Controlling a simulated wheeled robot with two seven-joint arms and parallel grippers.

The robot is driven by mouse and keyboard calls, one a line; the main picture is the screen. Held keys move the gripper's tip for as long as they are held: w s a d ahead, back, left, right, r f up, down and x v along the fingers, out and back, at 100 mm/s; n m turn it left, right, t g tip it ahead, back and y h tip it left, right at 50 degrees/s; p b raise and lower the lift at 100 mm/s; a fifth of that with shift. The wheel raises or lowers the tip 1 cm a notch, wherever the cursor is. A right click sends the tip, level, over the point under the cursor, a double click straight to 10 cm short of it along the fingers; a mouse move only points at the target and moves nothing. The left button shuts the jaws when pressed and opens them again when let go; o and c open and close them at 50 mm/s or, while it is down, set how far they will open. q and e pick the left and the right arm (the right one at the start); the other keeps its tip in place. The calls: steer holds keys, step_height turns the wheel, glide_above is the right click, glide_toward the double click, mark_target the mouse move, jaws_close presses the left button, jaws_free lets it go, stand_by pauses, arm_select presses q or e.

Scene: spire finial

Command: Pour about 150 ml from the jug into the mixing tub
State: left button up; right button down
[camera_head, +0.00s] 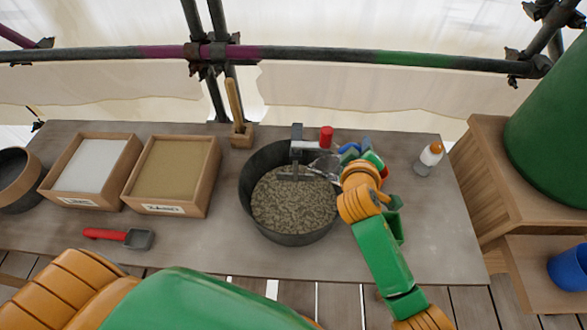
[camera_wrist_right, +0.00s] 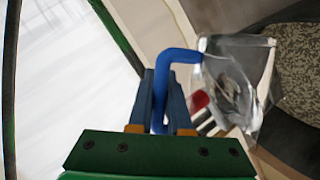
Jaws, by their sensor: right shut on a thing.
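The clear jug (camera_head: 324,166) with a blue handle is over the right side of the mixing tub, its mouth toward the tub. It looks tilted, but how far I cannot tell. My right gripper (camera_head: 362,160) is shut on the handle; the wrist view shows the blue handle (camera_wrist_right: 176,57) between its fingers (camera_wrist_right: 160,98) and the clear jug body (camera_wrist_right: 238,82) beside them. The round black mixing tub (camera_head: 252,208) holds a grey, grainy mix (camera_head: 293,208). I cannot make out a liquid level or a stream. My left gripper is out of view.
A dark bracket-like tool (camera_head: 297,143) stands at the tub's back rim, near a red cylinder (camera_head: 326,136). Trays of white powder (camera_head: 88,168) and sand (camera_head: 172,169), a red-handled scoop (camera_head: 120,236) and a brush in a wooden block (camera_head: 241,138) are left. A white bottle (camera_head: 428,160) stands right.

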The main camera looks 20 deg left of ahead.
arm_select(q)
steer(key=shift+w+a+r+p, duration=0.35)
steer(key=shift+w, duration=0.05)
arm_select(e)
steer(key=shift+s+a+r+n+h, duration=0.15)
steer(key=shift+a+r+n, duration=0.15)
steer(key=shift+r, duration=0.15)
steer(key=shift+a+r+n+h, duration=0.15)
steer(key=shift+a+r+n, duration=0.15)
steer(key=shift+r, duration=0.15)
stand_by(0.5)
